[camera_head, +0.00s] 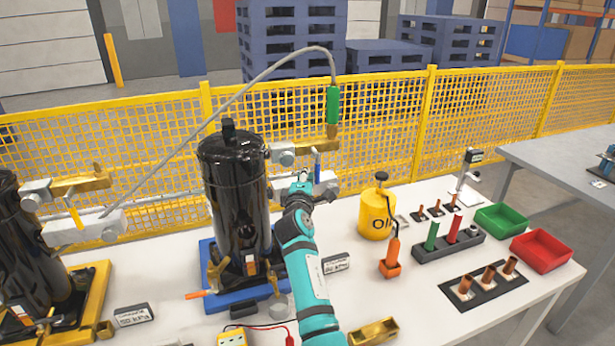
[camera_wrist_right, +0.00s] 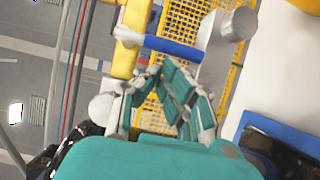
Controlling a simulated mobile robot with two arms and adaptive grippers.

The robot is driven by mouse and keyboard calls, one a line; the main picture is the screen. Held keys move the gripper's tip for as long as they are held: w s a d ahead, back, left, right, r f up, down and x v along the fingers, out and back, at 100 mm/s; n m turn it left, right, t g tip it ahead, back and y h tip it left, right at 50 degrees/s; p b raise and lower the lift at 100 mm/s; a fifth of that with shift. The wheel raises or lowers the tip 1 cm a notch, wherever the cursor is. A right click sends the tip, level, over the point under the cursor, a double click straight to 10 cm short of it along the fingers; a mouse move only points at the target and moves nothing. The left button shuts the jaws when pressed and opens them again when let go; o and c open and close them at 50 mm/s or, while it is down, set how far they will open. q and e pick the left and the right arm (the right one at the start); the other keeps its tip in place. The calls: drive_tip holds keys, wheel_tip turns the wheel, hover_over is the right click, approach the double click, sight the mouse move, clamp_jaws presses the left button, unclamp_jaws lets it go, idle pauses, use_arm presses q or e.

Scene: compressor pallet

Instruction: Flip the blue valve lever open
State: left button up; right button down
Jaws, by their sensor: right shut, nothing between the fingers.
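The blue valve lever (camera_head: 317,164) stands upright beside the black compressor (camera_head: 232,190), close to a grey valve body (camera_head: 326,181). In the right wrist view the blue lever (camera_wrist_right: 173,47) crosses just beyond my fingertips, between a yellow part and a grey fitting (camera_wrist_right: 222,40). My right gripper (camera_head: 318,191), on the teal arm, is at the valve just below the lever. In the wrist view my right gripper (camera_wrist_right: 162,75) is shut and empty; I cannot tell whether its fingertips touch the lever. My left gripper is not in view.
A green-handled hose (camera_head: 333,104) hangs above the valve. A second compressor stands at left; yellow mesh fence runs behind.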

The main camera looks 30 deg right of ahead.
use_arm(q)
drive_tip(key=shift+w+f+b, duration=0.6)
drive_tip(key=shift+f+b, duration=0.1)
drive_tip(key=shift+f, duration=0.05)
use_arm(e)
drive_tip(key=shift+w+d+f+n, duration=0.15)
drive_tip(key=shift+f+n, duration=0.2)
drive_tip(key=shift+n, duration=0.35)
